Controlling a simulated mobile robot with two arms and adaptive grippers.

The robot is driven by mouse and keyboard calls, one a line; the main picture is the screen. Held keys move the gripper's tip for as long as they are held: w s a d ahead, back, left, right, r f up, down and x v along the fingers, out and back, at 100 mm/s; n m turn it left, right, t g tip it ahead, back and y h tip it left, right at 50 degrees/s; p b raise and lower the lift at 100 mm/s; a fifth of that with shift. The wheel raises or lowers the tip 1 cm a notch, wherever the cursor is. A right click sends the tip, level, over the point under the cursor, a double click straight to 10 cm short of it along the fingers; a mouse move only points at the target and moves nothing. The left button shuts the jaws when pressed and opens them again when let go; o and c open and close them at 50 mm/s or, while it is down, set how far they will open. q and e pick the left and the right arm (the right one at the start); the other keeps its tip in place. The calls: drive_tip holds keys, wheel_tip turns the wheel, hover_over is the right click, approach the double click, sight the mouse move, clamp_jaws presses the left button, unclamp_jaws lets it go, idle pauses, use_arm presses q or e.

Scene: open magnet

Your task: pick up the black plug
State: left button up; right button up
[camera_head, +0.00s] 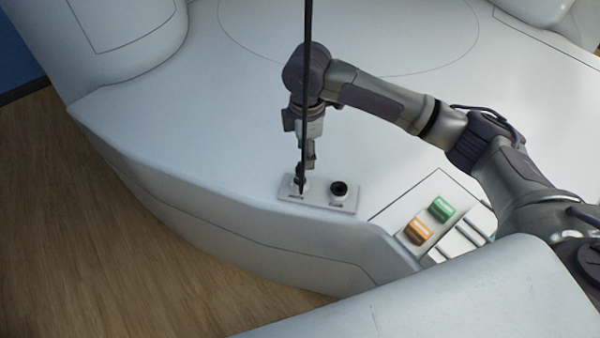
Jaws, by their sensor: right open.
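A thin black cable (306,90) hangs from the top of the view and runs down to the left spot on a small white socket plate (320,205). The black plug (301,187) shows as the dark lower end of that cable, upright at the plate's left socket. My right gripper (307,165) points down right at the plug, open, with its fingers partly behind the cable. I cannot tell whether the fingers touch the plug. My left gripper is out of view.
A round socket (339,189) with a dark centre is on the plate's right side. A green block (441,209) and an orange block (418,232) sit on a panel to the right. The large white surface (200,120) left of my arm is clear.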

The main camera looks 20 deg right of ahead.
sight(300, 163)
wheel_tip(300, 163, down, 2)
drive_tip(key=f, duration=0.3)
drive_tip(key=w+a+f+p, duration=0.1)
drive_tip(key=shift+f, duration=0.75)
clamp_jaws()
